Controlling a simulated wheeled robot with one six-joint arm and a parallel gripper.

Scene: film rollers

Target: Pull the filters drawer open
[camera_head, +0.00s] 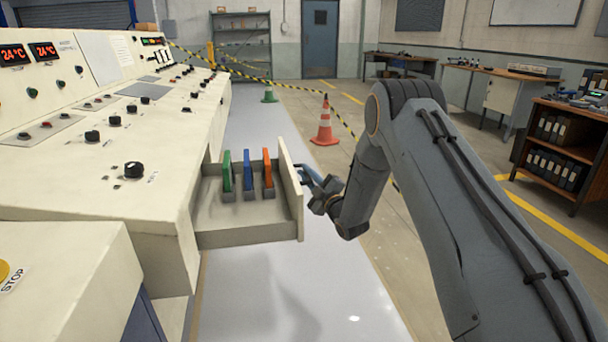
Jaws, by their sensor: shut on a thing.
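The filters drawer (245,225) stands out from the side of the cream control console (140,210). Inside it, a green filter (227,172), a blue filter (247,172) and an orange filter (267,170) stand upright in a row. My gripper (308,180) is at the outer face of the drawer front (290,190), shut on the drawer's handle. The handle and my fingertips are mostly hidden behind the drawer front and my wrist.
The console top carries several knobs and red displays (28,54). A traffic cone (325,125) and black-yellow tape stand behind the drawer. A shelf with binders (560,150) is at the right. The pale floor strip (300,300) in front of the console is clear.

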